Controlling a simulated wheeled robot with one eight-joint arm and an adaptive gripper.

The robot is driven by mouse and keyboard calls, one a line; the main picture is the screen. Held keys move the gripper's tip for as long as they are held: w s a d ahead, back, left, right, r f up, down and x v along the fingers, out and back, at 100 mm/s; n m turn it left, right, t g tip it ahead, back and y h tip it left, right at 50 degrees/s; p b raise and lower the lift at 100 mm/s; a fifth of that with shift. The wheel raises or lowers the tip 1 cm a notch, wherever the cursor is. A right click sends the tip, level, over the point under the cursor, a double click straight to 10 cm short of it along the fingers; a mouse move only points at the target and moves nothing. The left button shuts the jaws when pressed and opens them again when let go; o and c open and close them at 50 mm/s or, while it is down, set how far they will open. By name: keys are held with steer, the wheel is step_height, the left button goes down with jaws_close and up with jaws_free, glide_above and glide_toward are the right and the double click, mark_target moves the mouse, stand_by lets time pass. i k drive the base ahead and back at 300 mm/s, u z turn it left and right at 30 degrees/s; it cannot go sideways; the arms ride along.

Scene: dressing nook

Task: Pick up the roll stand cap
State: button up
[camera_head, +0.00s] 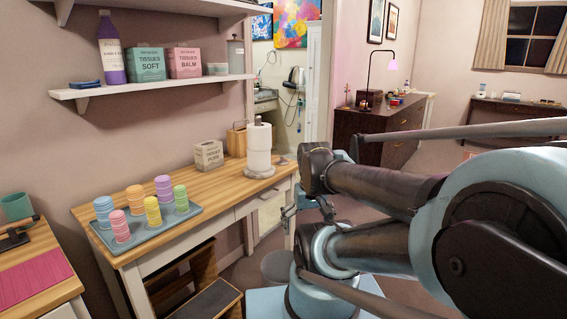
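A white paper roll (259,146) stands upright on a round white base (260,172) near the right end of the wooden table.
The wooden table (219,184) also bears a tissue box (208,155), a brown wooden box (237,140) and a blue-grey tray (104,236) of several coloured stacked cups. A shelf (150,89) with bottles and boxes hangs above. A step stool (213,301) stands below.

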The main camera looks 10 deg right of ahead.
mark_target(282, 162)
steer(key=k, duration=0.4)
steer(key=z, duration=0.6)
steer(key=i, duration=1.1)
steer(key=z, duration=0.2)
